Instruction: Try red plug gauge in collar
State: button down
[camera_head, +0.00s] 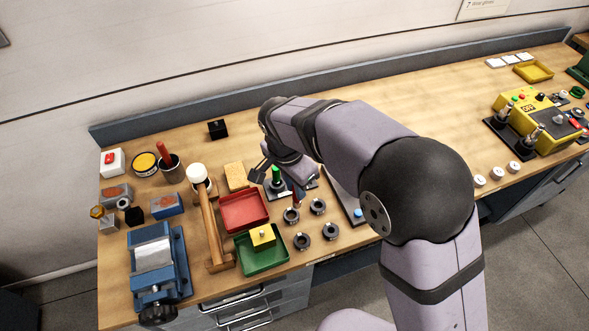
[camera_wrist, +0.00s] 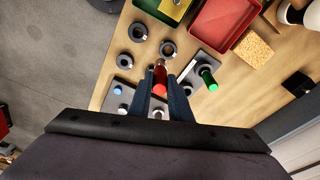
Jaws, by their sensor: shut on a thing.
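The red plug gauge (camera_wrist: 160,76) is between the fingers of my gripper (camera_wrist: 161,84) in the wrist view, with its metal end pointing away from the camera. In the head view the gripper (camera_head: 297,188) and the gauge's red part are small and partly covered by my arm. The gauge appears above the bench near the collars. Several dark ring collars stand there, including a near-left one (camera_head: 302,241), a near-right one (camera_head: 330,231), a far-left one (camera_head: 291,215) and a far-right one (camera_head: 317,206). I cannot tell whether the gauge touches any collar.
A green plug gauge (camera_wrist: 207,77) stands upright in a dark stand beside the gripper. Red (camera_head: 243,211) and green (camera_head: 262,262) trays, a mallet (camera_head: 211,228) and a vise (camera_head: 155,262) lie left. A plate with a blue knob (camera_head: 358,213) is right of the collars.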

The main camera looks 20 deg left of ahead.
jog(key=s+d+f+n+b, duration=0.1)
jog(key=s+d, duration=0.3)
jog(key=s, duration=0.1)
jog(key=shift+s+d+f+n+b, duration=0.15)
jog(key=shift+s+f+n+b, duration=0.15)
jog(key=shift+s, duration=0.1)
jog(key=shift+f+b, duration=2.1)
jog(key=shift+f, duration=0.65)
dwell(0.6)
jog(key=shift+r, duration=0.25)
dwell(0.3)
jog(key=shift+r+p, duration=2.4)
jog(key=shift+r, duration=0.45)
